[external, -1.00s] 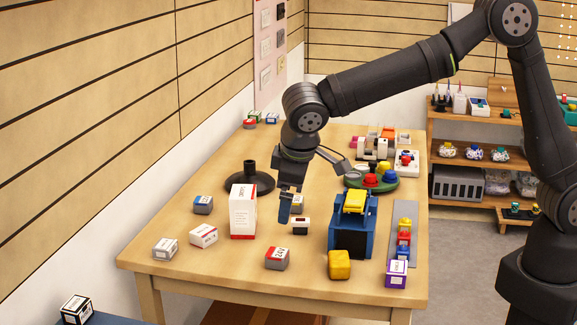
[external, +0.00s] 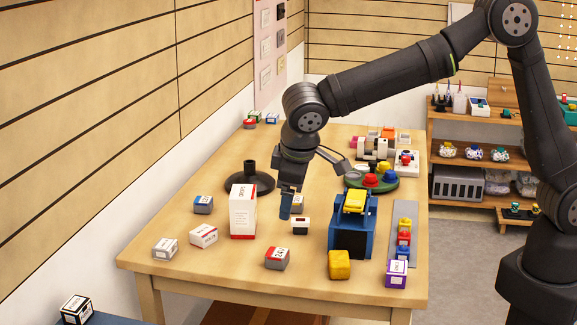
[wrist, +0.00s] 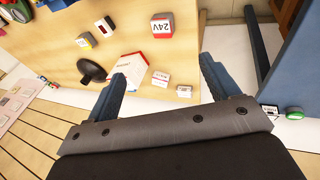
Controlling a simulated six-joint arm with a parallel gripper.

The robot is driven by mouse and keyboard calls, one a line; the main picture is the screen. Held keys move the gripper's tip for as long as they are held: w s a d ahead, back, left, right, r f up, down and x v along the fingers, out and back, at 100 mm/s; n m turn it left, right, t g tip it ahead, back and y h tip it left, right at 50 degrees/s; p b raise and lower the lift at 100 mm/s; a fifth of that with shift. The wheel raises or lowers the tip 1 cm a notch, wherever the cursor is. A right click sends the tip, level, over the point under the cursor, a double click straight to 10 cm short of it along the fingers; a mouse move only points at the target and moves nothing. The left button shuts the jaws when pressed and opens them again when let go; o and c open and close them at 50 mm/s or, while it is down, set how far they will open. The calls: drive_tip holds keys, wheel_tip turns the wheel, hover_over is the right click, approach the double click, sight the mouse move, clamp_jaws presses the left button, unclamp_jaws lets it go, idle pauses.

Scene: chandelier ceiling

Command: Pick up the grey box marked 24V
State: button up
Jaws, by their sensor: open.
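The grey box marked 24V (external: 277,258) sits near the front edge of the wooden table, with a red and white label on top. In the wrist view the 24V box (wrist: 162,27) is upper centre, label readable, beyond the fingertips. My gripper (external: 286,206) hangs above the table, behind the 24V box and apart from it. In the wrist view my gripper (wrist: 165,75) has its two blue fingers wide apart with nothing held between them.
A tall white box (external: 243,212) stands left of my gripper. A small white box with a dark window (external: 300,226) lies close to its right. A blue device with a yellow top (external: 350,240) and a yellow block (external: 339,265) stand right of the 24V box. Smaller boxes (external: 204,236) lie left.

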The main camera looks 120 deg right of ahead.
drive_tip(key=shift+c, duration=1)
drive_tip(key=s+d+f+m+t+y, duration=0.1)
drive_tip(key=s+d+f+t, duration=0.2)
drive_tip(key=s, duration=0.4)
drive_tip(key=t, duration=0.1)
approach(277, 252)
drive_tip(key=x, duration=0.3)
drive_tip(key=s+x, duration=0.1)
drive_tip(key=shift+w+a+f, duration=0.1)
drive_tip(key=shift+a+f, duration=0.05)
drive_tip(key=shift+f, duration=0.4)
drive_tip(key=shift+w+d+r+x, duration=0.1)
drive_tip(key=shift+w+x, duration=0.05)
drive_tip(key=shift+x, duration=0.75)
drive_tip(key=shift+w+d+r+x, duration=0.1)
drive_tip(key=shift+w+d+x, duration=0.05)
drive_tip(key=shift+x, duration=0.75)
drive_tip(key=shift+w+d+x, duration=0.1)
drive_tip(key=shift+x, duration=0.8)
drive_tip(key=c, duration=1.1)
